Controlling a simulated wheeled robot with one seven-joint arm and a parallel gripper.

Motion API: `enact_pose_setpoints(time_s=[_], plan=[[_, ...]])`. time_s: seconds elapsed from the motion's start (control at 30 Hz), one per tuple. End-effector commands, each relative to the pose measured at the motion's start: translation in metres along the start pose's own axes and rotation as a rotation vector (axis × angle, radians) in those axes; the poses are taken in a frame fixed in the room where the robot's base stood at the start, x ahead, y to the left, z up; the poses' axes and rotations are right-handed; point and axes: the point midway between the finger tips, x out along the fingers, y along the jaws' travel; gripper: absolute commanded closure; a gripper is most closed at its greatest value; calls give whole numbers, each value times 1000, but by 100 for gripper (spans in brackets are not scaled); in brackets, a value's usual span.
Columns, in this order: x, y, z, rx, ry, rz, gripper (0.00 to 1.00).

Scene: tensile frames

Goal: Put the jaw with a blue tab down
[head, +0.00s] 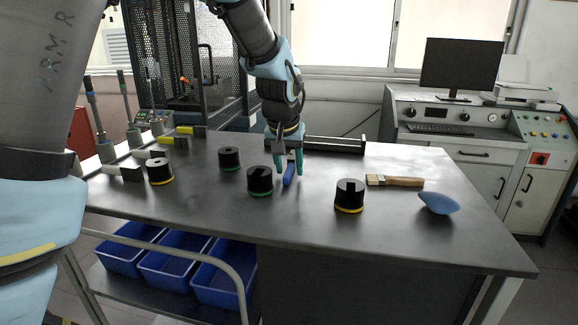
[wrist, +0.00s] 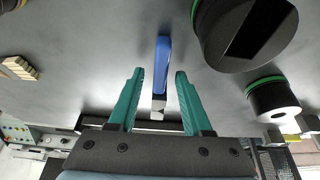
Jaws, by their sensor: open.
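My gripper (head: 289,164) is open and empty, pointing down over the middle of the table. Its teal fingers also show in the wrist view (wrist: 160,74). A slim blue piece (head: 288,175) with a pale end is at the fingers in the head view. In the wrist view this blue piece (wrist: 162,52) appears in the gap between the fingertips, with no clear contact. I cannot tell whether it is a jaw with a blue tab. Flat grey-and-black blocks (head: 125,173) lie at the table's left, some with yellow ends (head: 190,131).
Black cylinders with green bands (head: 260,182) stand just left of my gripper; a yellow-banded one (head: 349,197) is to the right. A brush (head: 395,181) and a light-blue piece (head: 438,203) lie further right. A dark rail (head: 320,144) runs behind. The table's front right (head: 430,240) is clear.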

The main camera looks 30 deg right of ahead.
Motion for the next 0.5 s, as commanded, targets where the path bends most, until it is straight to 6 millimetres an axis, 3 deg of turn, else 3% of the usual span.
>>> enact_pose_setpoints(time_s=[0.23, 0.5], plan=[[-17, 0, -2, 0, 5, 1, 50], [-73, 0, -2, 1, 6, 1, 50]])
